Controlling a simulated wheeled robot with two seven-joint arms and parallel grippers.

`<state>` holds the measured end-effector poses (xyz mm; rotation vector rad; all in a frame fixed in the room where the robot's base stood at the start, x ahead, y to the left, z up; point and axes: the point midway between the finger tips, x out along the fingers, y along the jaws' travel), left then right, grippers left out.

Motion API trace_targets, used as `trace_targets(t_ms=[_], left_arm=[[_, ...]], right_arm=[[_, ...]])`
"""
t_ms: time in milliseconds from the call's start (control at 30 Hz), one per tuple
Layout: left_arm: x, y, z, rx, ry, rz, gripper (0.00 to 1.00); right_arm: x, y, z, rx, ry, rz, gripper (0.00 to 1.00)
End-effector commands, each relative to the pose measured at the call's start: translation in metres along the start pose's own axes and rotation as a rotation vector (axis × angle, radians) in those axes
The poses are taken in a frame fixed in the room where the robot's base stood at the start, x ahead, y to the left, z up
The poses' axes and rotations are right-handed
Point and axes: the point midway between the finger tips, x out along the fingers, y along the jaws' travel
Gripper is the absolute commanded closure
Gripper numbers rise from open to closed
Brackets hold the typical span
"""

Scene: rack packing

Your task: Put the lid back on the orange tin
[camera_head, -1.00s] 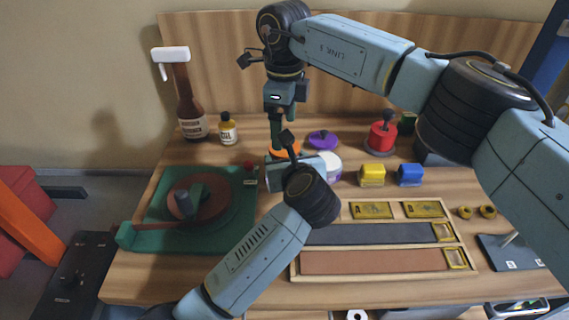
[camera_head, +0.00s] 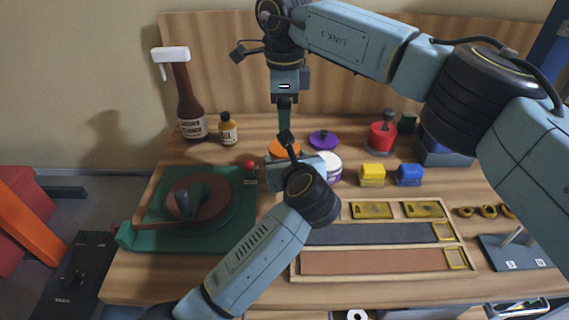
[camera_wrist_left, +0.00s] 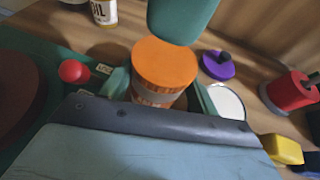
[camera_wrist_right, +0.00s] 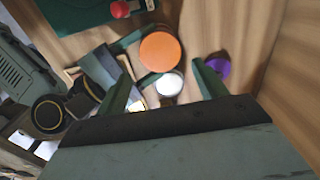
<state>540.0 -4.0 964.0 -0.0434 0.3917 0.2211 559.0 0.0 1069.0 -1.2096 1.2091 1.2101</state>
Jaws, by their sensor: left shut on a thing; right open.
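The orange tin (camera_wrist_left: 156,98) stands upright between the fingers of my left gripper (camera_head: 294,162), which is shut on its sides. The orange lid (camera_wrist_left: 166,62) sits on top of the tin and looks level. It also shows in the head view (camera_head: 284,149) and in the right wrist view (camera_wrist_right: 160,52). My right gripper (camera_wrist_right: 163,72) is open and empty, pointing down just above the lid and apart from it. The left gripper hides most of the tin's body in the head view.
A white-topped tin (camera_head: 328,164) and a purple lid (camera_head: 323,139) are close by on the right. A red object (camera_head: 382,138), yellow block (camera_head: 372,174) and blue block (camera_head: 410,174) stand farther right. A green turntable device (camera_head: 150,230) and bottles (camera_head: 228,130) are on the left.

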Motion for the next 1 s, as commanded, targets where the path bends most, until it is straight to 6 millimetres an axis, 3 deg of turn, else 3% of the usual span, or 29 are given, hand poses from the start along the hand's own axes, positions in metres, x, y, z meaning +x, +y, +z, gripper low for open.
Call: trace_targets(t_ms=[200, 400, 800, 1000], left_arm=[[0.0, 0.0, 0.001, 0.0, -0.001, -0.001, 1.0], [0.0, 0.0, 0.001, 0.0, -0.001, -0.001, 1.0], [0.0, 0.0, 0.001, 0.0, -0.001, 0.0, 1.0], [0.0, 0.0, 0.001, 0.0, -0.002, 0.0, 1.0]], right_arm=[[0.036, 0.001, -0.001, 0.001, 0.001, 0.003, 0.29], [0.059, 0.0, 0.0, 0.001, -0.001, 0.001, 0.29], [0.066, 0.0, 0.0, 0.001, 0.0, 0.0, 0.29], [0.066, 0.0, 0.0, 0.001, -0.001, 0.0, 0.54]])
